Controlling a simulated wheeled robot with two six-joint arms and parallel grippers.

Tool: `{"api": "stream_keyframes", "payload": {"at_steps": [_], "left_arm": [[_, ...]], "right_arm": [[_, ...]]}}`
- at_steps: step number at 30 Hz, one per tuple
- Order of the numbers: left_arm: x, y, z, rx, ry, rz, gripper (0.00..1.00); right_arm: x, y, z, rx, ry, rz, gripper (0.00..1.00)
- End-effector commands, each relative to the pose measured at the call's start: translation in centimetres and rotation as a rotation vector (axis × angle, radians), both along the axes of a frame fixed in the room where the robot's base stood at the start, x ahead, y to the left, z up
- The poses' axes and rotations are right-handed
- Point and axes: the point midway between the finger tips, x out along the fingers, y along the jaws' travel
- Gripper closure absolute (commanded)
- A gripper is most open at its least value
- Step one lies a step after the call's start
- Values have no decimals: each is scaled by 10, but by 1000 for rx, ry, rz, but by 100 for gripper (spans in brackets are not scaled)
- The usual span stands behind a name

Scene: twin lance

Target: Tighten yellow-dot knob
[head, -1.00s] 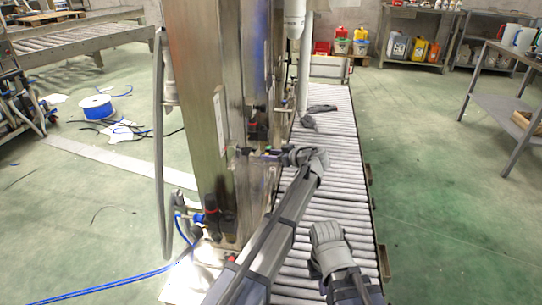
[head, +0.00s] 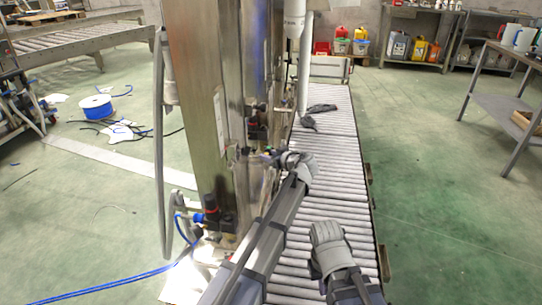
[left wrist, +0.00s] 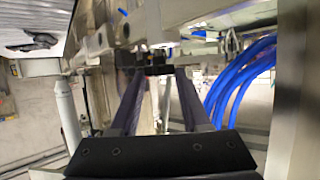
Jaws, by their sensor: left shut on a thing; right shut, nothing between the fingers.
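My left gripper (head: 268,156) reaches in from the right to the side of the steel machine column (head: 197,100). In the left wrist view its two long fingers (left wrist: 155,75) close on a small dark knob-like part (left wrist: 157,68). I cannot make out a yellow dot on it, and in the head view the gripper and wrist hide most of it. Another dark fitting (head: 256,130) sits on the column just above. My right gripper (head: 326,234) is shut and empty over the roller conveyor, well apart from the column.
The roller conveyor (head: 335,140) runs beside the column, with a dark tool-like object (head: 308,122) lying on it. Blue hoses (left wrist: 240,75) hang close to the right of the left fingers. A black valve with a red part (head: 211,207) stands low on the column.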

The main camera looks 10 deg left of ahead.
Motion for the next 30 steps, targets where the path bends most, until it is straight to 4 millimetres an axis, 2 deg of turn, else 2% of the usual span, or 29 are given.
{"api": "stream_keyframes", "payload": {"at_steps": [1, 12, 30], "left_arm": [[-6, 4, 0, 0, -1, -43, 100], [-8, 11, 0, 0, -2, -378, 100], [-7, 16, 0, -3, -2, -643, 100]], "right_arm": [[0, 0, 0, 0, 0, 0, 100], [0, 0, 0, 0, 0, 0, 100], [0, 0, 0, 0, 0, 0, 100]]}}
